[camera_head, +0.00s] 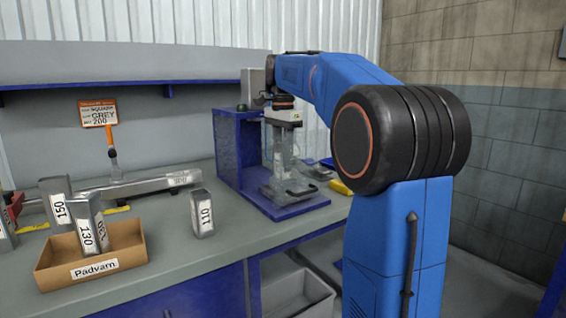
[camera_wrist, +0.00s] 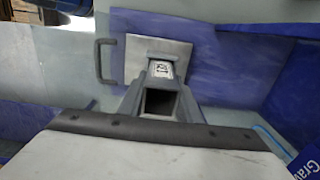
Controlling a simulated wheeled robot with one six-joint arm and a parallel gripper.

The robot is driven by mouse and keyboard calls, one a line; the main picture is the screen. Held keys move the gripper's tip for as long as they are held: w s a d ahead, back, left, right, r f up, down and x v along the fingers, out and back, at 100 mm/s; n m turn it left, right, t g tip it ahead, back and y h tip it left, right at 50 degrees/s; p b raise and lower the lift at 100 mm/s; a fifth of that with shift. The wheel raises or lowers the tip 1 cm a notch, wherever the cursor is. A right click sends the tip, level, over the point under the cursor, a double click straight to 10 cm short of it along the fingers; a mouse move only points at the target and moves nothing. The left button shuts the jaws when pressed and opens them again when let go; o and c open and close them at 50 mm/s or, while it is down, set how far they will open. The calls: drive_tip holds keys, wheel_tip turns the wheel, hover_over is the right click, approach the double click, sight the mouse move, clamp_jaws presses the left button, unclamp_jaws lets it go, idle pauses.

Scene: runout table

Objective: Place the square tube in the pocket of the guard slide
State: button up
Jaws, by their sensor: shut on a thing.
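My gripper (camera_head: 283,128) reaches down at the blue housing, and its fingers are hard to make out there behind a clear panel. In the wrist view my gripper (camera_wrist: 160,88) is shut on a grey metal square tube (camera_wrist: 158,102), whose hollow open end faces the camera and which carries a small white label. The guard slide (camera_wrist: 136,62) shows beyond the tube as a light grey plate with a dark handle at its left. In the head view the guard slide (camera_head: 270,191) sits low at the housing. The pocket and the tube's lower end are hidden, so contact is unclear.
The blue housing (camera_head: 228,150) stands close left of my gripper. Marked tubes stand in a cardboard Padvarn box (camera_head: 125,261), and a tube marked 110 (camera_head: 201,214) stands on the bench. A long rail (camera_head: 140,187) lies behind. Bare bench (camera_head: 180,262) lies in front.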

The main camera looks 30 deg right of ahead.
drive_tip(key=shift+f, duration=0.55)
drive_tip(key=shift+f, duration=0.1)
drive_tip(key=o, duration=1.2)
drive_tip(key=shift+c, duration=0.2)
wheel_tip(320, 180, up, 12)
